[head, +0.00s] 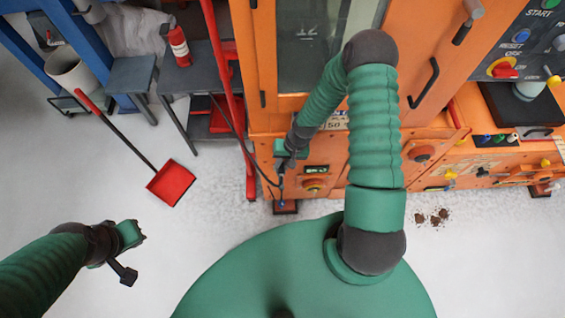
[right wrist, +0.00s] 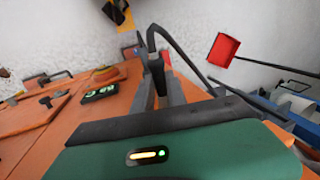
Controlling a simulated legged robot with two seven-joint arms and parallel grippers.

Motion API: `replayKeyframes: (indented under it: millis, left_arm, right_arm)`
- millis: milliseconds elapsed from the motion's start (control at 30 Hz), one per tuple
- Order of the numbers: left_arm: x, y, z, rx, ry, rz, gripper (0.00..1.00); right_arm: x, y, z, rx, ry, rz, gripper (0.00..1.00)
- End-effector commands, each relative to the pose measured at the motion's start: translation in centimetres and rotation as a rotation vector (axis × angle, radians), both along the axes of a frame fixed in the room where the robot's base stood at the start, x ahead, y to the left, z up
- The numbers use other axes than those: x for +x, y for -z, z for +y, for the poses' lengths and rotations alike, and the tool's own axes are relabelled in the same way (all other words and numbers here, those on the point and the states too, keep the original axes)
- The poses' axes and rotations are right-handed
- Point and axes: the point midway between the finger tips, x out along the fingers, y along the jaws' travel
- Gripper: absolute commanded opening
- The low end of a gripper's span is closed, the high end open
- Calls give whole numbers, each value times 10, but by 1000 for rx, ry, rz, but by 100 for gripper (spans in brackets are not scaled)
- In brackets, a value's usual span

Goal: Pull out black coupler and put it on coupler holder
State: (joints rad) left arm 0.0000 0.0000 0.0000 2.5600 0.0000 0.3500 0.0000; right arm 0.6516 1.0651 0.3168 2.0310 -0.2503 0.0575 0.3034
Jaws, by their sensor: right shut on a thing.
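My right gripper (head: 281,166) is at the front of the orange machine, left of a small green display. In the right wrist view its fingers (right wrist: 158,92) are closed around the black coupler (right wrist: 155,70). A black hose bends away from the coupler and also shows in the head view (head: 241,140). I cannot tell whether the coupler is still seated in a socket. I cannot make out the coupler holder for certain. My left gripper (head: 133,256) hangs over bare floor at the lower left, away from the machine; its jaw state is unclear.
The orange machine (head: 440,160) fills the upper right, with an orange-ringed knob (head: 313,185) near my right gripper. A red pole (head: 231,90) stands left of it. A red dustpan (head: 171,183) lies on open floor. Brown debris (head: 434,217) lies at right.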

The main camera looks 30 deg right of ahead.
Motion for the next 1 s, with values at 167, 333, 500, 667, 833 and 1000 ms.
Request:
replayKeyframes:
  millis: [167,333,500,667,833,1000]
  left_arm:
    - [0,0,0,0,0,0,0]
    - [0,0,0,0,0,0,0]
    - [0,0,0,0,0,0,0]
    - [0,-3,0,0,0,0,0]
    - [0,-11,0,0,0,0,0]
    - [0,-19,0,0,0,0,0]
  right_arm:
    - [3,-1,-2,-3,2,-6,34]
    - [2,-1,-1,-2,2,-5,42]
    - [2,-1,-1,-2,2,-5,42]
    - [1,-16,-6,-3,4,-7,42]
    - [-5,-60,-16,-5,5,-10,42]
    - [-12,-110,-28,-5,6,-8,42]
